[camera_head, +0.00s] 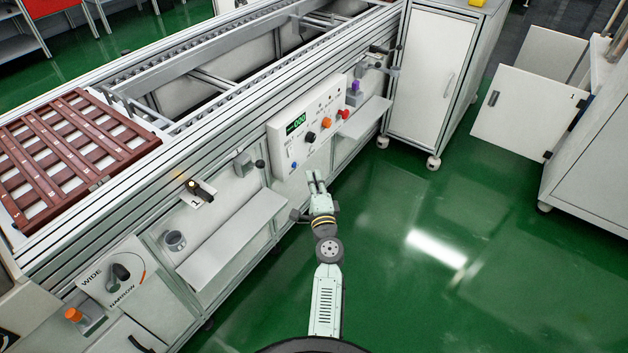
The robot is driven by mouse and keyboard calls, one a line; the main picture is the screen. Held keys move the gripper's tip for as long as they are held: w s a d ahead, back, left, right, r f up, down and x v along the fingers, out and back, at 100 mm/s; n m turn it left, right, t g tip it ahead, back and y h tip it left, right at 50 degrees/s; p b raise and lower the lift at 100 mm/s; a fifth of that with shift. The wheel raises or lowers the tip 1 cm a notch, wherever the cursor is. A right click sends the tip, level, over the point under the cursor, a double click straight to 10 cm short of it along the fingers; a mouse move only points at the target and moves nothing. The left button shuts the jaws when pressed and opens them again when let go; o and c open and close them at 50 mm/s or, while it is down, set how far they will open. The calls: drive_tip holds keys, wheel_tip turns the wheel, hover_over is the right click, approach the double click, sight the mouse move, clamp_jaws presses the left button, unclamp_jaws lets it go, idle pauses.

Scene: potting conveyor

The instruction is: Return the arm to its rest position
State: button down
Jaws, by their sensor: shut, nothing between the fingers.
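My gripper (316,177) is at the end of my arm (327,290), which reaches forward from the bottom of the picture over the green floor. Its fingers point up the picture toward the front of the conveyor (215,110). They look close together, with nothing visible between them. The fingertips appear just below the control panel (308,130); whether they touch anything cannot be told from this view.
Shelves (235,240) and knobs jut from the conveyor's front, left of my arm. A brown slatted pallet (75,150) lies on the conveyor. A white cabinet (432,75) on casters stands ahead; another (590,165) with an open door is right. Green floor (450,270) right of my arm is clear.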

drive_tip(key=shift+s, duration=0.35)
idle(0.4)
